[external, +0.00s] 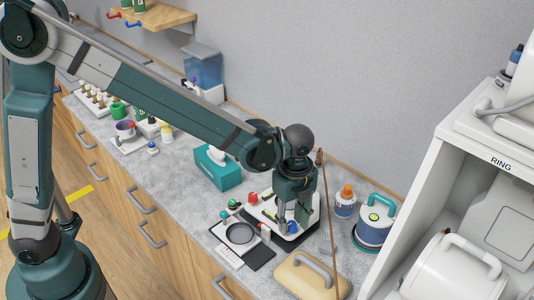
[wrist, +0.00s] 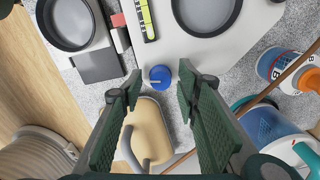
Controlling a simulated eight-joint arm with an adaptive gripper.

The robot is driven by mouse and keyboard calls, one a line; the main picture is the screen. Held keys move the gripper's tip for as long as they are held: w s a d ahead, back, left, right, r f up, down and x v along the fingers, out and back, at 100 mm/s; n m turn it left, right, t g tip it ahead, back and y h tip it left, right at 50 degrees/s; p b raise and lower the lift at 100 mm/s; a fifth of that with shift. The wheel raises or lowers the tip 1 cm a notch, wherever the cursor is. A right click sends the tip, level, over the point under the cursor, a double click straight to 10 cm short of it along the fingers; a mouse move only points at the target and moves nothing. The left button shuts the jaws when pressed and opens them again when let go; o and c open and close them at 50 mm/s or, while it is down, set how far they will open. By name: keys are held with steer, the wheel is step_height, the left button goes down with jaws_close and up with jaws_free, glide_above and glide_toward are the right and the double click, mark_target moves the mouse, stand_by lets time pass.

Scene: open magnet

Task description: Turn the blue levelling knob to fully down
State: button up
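The blue levelling knob (wrist: 159,76) is small and round, with a pale mark across it. It sits at the edge of a white levelling plate (wrist: 240,38), which also shows in the external view (external: 268,212). My gripper (wrist: 159,84) is open, with the knob showing between its two fingertips and a gap on each side. I cannot tell how far the fingertips are above the knob. In the external view my gripper (external: 291,218) points down over the plate and partly hides the knob (external: 291,228).
A beige block with a grey handle (external: 312,276) lies close in front of the plate. A thin brown rod (external: 327,220) stands beside my gripper. An orange-capped bottle (external: 345,203) and a blue-white canister (external: 374,225) are to the right. A teal tissue box (external: 217,169) is to the left.

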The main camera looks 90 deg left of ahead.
mark_target(290, 225)
steer(key=shift+r, duration=0.1)
step_height(290, 225, up, 12)
stand_by(0.7)
steer(key=shift+s+d, duration=0.1)
stand_by(0.4)
steer(key=s+d+r+n+t, duration=0.25)
steer(key=s+d, duration=0.25)
steer(key=s, duration=0.3)
steer(key=s+d+r+n+t, duration=0.1)
steer(key=s+d+r+n, duration=0.25)
steer(key=s+d, duration=0.3)
steer(key=s+d+f+n+t, duration=0.1)
steer(key=s+d+n+t, duration=0.1)
steer(key=s, duration=0.5)
steer(key=s+d+f+n+t, duration=0.1)
steer(key=s+d+f+n, duration=0.1)
steer(key=s, duration=0.5)
steer(key=shift+s+d+f+n+t, duration=0.2)
steer(key=shift+s+d+n+t, duration=0.15)
steer(key=shift+d+n, duration=0.45)
steer(key=shift+w+r, duration=0.1)
stand_by(1.1)
